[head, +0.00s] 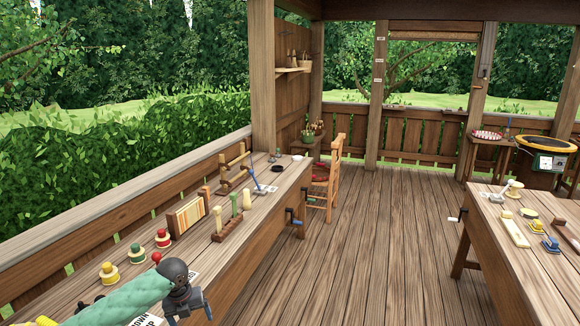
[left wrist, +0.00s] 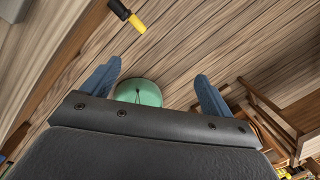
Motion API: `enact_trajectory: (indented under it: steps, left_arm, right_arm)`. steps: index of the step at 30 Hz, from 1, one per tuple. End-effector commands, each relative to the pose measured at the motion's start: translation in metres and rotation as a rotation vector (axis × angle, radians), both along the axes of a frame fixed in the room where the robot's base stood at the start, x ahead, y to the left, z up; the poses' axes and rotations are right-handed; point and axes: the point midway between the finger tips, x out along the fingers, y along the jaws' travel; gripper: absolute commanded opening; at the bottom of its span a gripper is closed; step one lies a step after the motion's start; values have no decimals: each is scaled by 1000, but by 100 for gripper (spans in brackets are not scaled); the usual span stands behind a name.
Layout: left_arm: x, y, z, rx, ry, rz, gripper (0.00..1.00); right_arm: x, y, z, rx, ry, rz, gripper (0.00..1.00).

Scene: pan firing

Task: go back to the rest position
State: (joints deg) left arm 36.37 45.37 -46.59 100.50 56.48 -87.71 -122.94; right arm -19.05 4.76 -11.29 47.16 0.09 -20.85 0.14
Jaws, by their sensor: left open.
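My left gripper (head: 189,316) is at the bottom left of the head view, over the front part of the long wooden bench (head: 262,205). A green sleeve-like length and a dark joint lead to it. In the left wrist view its two blue fingers (left wrist: 158,92) stand wide apart, with nothing held between them. A round green thing (left wrist: 139,93) with a thin dark line shows beyond the fingers; I cannot tell what it is or how far off. My right gripper is in neither view.
Red (head: 163,238), green (head: 137,253) and yellow (head: 109,272) knobbed pieces stand on the bench near my left arm. A striped block (head: 186,216) and wooden racks stand farther along. A chair (head: 327,180) is beyond. A second table (head: 500,240) is right; floor between is clear.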

Motion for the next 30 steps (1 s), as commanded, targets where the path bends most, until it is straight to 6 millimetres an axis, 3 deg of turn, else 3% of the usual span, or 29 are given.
enact_trajectory:
  steps: [1, 8, 17, 23, 30]
  left_arm:
    - [-4, -11, -29, -24, 3, 69, 86]
    - [-19, -42, -125, -121, 1, 442, 86]
    - [-65, -72, -253, -236, 35, 945, 86]
    - [-115, -85, -338, -295, 74, 1288, 86]
    - [-197, -95, -437, -337, 124, 1702, 86]
  right_arm:
    - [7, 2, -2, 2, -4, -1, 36]
    - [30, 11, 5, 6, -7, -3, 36]
    - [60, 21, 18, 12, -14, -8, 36]
    - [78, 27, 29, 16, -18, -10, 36]
    - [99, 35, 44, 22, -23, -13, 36]
